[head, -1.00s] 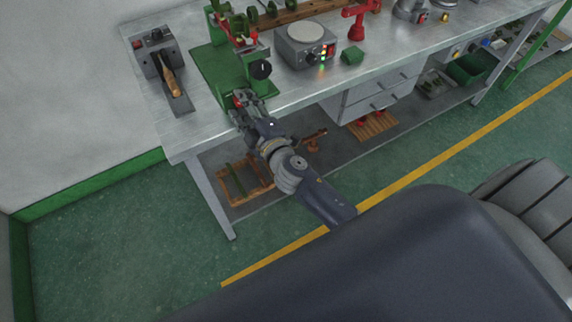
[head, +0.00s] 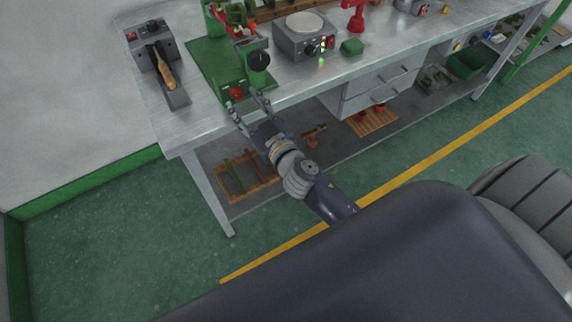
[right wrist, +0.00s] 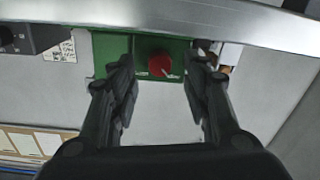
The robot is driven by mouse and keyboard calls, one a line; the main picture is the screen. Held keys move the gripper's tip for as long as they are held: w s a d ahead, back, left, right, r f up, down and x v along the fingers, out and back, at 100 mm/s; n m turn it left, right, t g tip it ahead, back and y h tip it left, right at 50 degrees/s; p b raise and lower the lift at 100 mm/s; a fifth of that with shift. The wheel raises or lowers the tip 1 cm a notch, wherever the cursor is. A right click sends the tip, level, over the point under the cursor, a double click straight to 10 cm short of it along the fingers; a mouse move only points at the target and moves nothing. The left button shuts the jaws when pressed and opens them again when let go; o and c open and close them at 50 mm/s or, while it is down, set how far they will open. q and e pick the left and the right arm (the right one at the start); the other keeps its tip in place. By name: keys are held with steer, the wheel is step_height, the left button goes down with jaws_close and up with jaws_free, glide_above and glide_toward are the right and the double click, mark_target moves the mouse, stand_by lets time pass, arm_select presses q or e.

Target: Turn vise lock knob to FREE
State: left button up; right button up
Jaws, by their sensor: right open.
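The vise lock knob, a round red knob (head: 236,92), is on the front of the green wax injection machine (head: 208,66) at the front edge of the bench. In the right wrist view the red knob (right wrist: 160,65) shows on a green plate, with a light pointer line on its face. My right gripper (head: 249,106) is open and empty, just in front of the machine. In the right wrist view its two fingers (right wrist: 164,68) stand either side of the knob, apart from it. The knob's markings are too small to read. My left gripper is not in view.
A black round knob (head: 260,61) sits above right of the red one. A grey hot plate (head: 303,41) is to the right. A soldering-iron-like tool with a wooden handle (head: 165,74) is at the left. The metal bench's front edge (head: 290,97) is close to my gripper.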

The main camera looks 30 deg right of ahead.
steer(key=s+b, duration=0.2)
steer(key=s, duration=0.6)
steer(key=s+d+f+g, duration=0.1)
steer(key=s+f+g, duration=0.2)
steer(key=f, duration=1.2)
steer(key=s+d+f+g+h+p, duration=0.1)
steer(key=s+f+g, duration=0.3)
steer(key=f, duration=1.2)
steer(key=shift+d, duration=0.3)
steer(key=shift+f, duration=0.1)
steer(key=s+d+f+g, duration=0.2)
steer(key=s+f+g, duration=0.3)
steer(key=s+f, duration=0.9)
steer(key=s+f+g, duration=0.1)
steer(key=s+f, duration=0.2)
steer(key=s, duration=0.3)
steer(key=s+d+f+g, duration=0.1)
steer(key=s+f+g, duration=0.1)
steer(key=s, duration=0.4)
steer(key=s+f+g, duration=0.2)
steer(key=s+f, duration=0.3)
steer(key=s, duration=0.2)
steer(key=shift+d+m+h, duration=0.25)
steer(key=shift+m+h, duration=0.05)
steer(key=shift+m, duration=0.1)
